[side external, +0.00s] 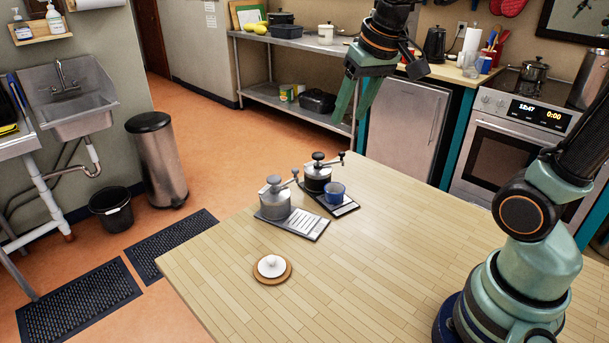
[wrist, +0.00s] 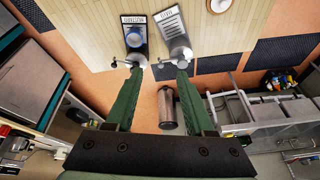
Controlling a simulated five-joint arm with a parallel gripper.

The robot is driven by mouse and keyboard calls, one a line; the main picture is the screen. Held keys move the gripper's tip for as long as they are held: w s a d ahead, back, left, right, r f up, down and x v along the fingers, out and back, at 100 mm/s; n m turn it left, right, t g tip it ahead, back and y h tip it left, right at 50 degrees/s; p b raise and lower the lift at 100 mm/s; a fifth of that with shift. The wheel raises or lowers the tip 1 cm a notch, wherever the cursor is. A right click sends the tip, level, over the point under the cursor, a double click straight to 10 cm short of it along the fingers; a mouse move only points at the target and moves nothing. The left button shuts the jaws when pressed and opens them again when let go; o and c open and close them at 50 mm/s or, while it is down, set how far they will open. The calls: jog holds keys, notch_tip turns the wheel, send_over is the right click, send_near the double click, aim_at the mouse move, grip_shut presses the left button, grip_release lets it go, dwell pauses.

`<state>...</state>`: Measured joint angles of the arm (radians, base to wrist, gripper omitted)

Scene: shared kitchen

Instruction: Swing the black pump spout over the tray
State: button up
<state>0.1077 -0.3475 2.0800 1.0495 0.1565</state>
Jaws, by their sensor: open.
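The black pump (side external: 317,178) stands upright at the back of the wooden table. Its spout arm (side external: 332,158) sticks out to the right from its top, off to one side of the tray. The dark tray (side external: 347,209) extends from its base toward the lower right, with a blue cup (side external: 335,192) on it. In the wrist view the spout arm (wrist: 122,64) points left and the cup (wrist: 134,39) sits above the pump. My gripper (side external: 356,118) is open and empty, raised above the pump's height. Its fingers (wrist: 156,73) spread wide in the wrist view.
A silver pump (side external: 274,199) with its own tray (side external: 308,226) stands close beside the black one, its arm reaching toward it. A round wooden coaster (side external: 259,274) with a white lidded piece (side external: 271,265) lies nearer the front.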

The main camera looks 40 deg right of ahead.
jog(key=w+d+m+g, duration=0.2)
jog(key=w+d+m, duration=0.2)
jog(key=w+d, duration=0.45)
jog(key=m+g, duration=0.2)
jog(key=m, duration=0.2)
send_near(342, 152)
notch_tip(342, 152, down, 8)
jog(key=shift+d+f, duration=0.1)
jog(key=shift+d, duration=0.05)
grip_shut()
dwell(1.0)
